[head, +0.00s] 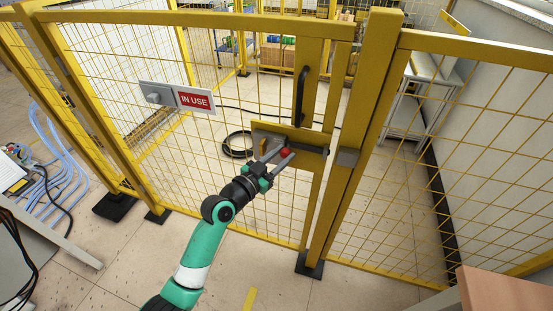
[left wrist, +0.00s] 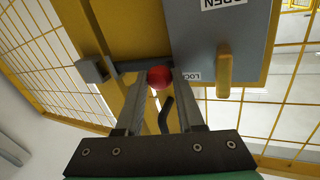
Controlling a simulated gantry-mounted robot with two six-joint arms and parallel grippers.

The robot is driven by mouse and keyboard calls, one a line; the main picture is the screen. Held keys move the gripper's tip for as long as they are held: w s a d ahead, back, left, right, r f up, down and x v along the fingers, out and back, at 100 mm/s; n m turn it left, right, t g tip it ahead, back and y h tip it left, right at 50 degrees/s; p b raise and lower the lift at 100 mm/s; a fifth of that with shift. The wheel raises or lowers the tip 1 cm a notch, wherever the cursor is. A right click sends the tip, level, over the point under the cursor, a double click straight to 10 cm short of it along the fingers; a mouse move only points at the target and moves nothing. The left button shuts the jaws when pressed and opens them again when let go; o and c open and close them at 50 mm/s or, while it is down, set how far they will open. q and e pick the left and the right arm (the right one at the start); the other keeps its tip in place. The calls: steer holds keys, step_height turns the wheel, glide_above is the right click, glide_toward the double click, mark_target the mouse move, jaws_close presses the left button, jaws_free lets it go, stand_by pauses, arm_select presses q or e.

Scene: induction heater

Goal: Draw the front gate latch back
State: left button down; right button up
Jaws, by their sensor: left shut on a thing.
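The gate (head: 190,18) is a yellow mesh panel standing against a yellow post (head: 366,110). Its latch has a dark bolt bar (head: 314,149) on a yellow plate (head: 290,130), with a red ball knob (head: 285,153). My left gripper (head: 277,155) is shut on the red knob, which shows between its fingers in the left wrist view (left wrist: 159,77). A grey keeper block (head: 347,157) sits on the post, also visible in the left wrist view (left wrist: 92,70). My right gripper is out of view.
A black handle (head: 301,95) stands above the latch. A sign reading "IN USE" (head: 195,100) hangs on the mesh at left. A table with blue hoses (head: 62,150) is at left. A brown block (head: 500,290) is at bottom right. The floor before the gate is mostly clear.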

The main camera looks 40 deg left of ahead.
arm_select(q)
steer(key=shift+a, duration=0.1)
steer(key=c, duration=0.8)
jaws_free()
steer(key=shift+a+f, duration=0.1)
steer(key=shift+o, duration=1.4)
steer(key=shift+s+a, duration=0.1)
steer(key=shift+s, duration=0.05)
steer(key=s+p, duration=0.2)
steer(key=s, duration=0.9)
steer(key=shift+s+d+p, duration=0.25)
steer(key=shift+d+p, duration=0.05)
steer(key=shift+d, duration=0.15)
